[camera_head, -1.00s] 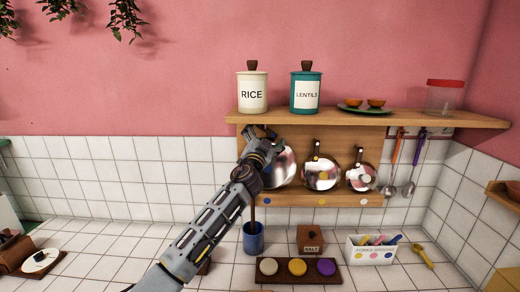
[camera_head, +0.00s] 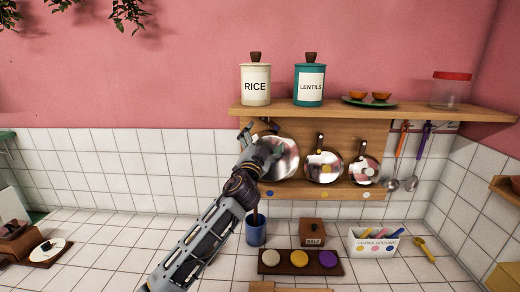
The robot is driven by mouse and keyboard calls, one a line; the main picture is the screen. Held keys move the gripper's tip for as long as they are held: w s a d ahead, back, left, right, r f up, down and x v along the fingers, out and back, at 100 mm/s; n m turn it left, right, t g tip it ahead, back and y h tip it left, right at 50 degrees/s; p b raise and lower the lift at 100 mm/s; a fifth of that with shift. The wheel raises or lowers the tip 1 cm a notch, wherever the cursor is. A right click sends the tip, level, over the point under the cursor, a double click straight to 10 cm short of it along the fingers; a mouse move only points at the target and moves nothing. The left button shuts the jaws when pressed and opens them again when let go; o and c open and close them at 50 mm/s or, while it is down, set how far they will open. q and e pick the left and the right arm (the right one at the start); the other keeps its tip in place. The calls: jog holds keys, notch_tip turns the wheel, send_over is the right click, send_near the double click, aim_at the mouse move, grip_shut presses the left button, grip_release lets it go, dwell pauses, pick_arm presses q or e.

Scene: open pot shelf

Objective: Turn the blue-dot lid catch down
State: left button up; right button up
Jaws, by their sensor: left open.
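A shiny round lid (camera_head: 285,164) hangs at the left end of the wooden board under the shelf, above the blue dot (camera_head: 269,194). Its catch is hidden or too small to tell behind my left gripper. My left gripper (camera_head: 262,138) is open in front of the lid's upper left part, just under the shelf. I cannot tell whether it touches the lid or catch. Two more lids hang to the right, one above the yellow dot (camera_head: 325,195) and one above the white dot (camera_head: 366,195). My right gripper is not in view.
The shelf (camera_head: 430,113) above carries the rice jar (camera_head: 255,86), the lentils jar (camera_head: 309,90) and a glass jar (camera_head: 450,92). Ladles (camera_head: 411,184) hang at right. Below stand a blue cup (camera_head: 255,233), a salt box (camera_head: 312,232) and a white box (camera_head: 373,242).

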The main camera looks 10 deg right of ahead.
pick_arm(q)
jog(key=shift+v, duration=2.45)
